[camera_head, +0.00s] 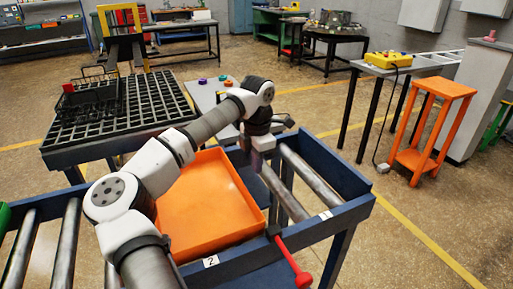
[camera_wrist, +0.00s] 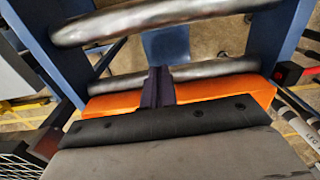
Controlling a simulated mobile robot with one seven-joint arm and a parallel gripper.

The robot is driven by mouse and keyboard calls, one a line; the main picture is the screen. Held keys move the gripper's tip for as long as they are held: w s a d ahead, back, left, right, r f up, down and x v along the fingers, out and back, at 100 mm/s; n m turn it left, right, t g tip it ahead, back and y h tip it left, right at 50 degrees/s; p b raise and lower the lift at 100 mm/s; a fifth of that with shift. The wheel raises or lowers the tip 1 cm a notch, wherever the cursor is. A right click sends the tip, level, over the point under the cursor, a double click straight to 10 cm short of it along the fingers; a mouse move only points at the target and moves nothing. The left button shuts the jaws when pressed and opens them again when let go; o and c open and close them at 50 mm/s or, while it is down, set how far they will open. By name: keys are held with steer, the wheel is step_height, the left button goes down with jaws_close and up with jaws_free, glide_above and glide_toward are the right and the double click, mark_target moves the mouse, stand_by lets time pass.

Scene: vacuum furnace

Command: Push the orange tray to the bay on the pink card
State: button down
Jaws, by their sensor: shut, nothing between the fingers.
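The orange tray (camera_head: 205,210) is wide and shallow, looks empty, and lies on the blue-framed roller conveyor (camera_head: 345,205). It is near the white card marked 2 (camera_head: 211,261). A white card marked 1 (camera_head: 325,214) is on the rail further right, by bare rollers. I cannot make out a pink card. My gripper (camera_head: 262,160) points down at the tray's far right side. In the wrist view my gripper's dark fingers (camera_wrist: 158,88) are together and empty, in front of the tray's orange edge (camera_wrist: 220,88). I cannot tell whether they touch it. My arm hides part of the tray.
A red-handled lever (camera_head: 290,258) sticks out from the front rail beside the tray. Bare rollers (camera_head: 305,180) lie right of the tray. A black grid table (camera_head: 120,110) with a wire basket stands behind left. An orange stand (camera_head: 432,125) stands right, across open floor.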

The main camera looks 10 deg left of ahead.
steer(key=s+a+f+p, duration=0.2)
steer(key=a+f, duration=0.1)
steer(key=shift+s, duration=0.2)
stand_by(0.3)
